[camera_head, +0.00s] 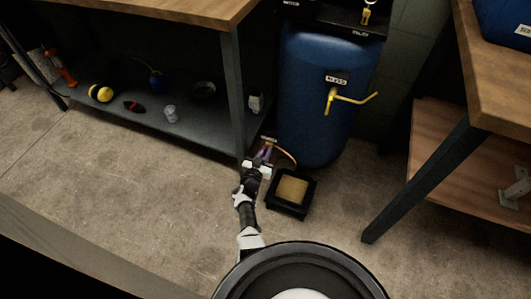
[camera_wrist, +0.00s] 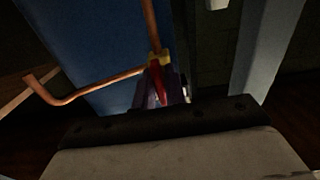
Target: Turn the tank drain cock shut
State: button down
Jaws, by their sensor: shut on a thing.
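The drain cock shows in the wrist view as a small brass body (camera_wrist: 159,58) with a red handle (camera_wrist: 158,92) and copper pipe (camera_wrist: 75,95) running from it. My gripper (camera_wrist: 165,92) is shut on the red handle, its fingers on either side of it. In the head view my gripper (camera_head: 264,154) is low down at the left foot of the blue tank (camera_head: 315,110), by the copper pipe (camera_head: 285,153). The cock itself is mostly hidden there by the gripper. I cannot tell exactly how far the handle is turned.
A black tray (camera_head: 288,208) with a tan filling stands on the floor right of my gripper. A yellow lever fitting (camera_head: 345,97) sticks out of the tank's front. A bench (camera_head: 130,10) with a loaded lower shelf (camera_head: 205,133) is close left; another bench (camera_head: 490,100) stands right.

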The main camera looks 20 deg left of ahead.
jog(key=shift+s+m, duration=0.1)
jog(key=shift+m, duration=0.2)
jog(key=c, duration=1.5)
grip_release()
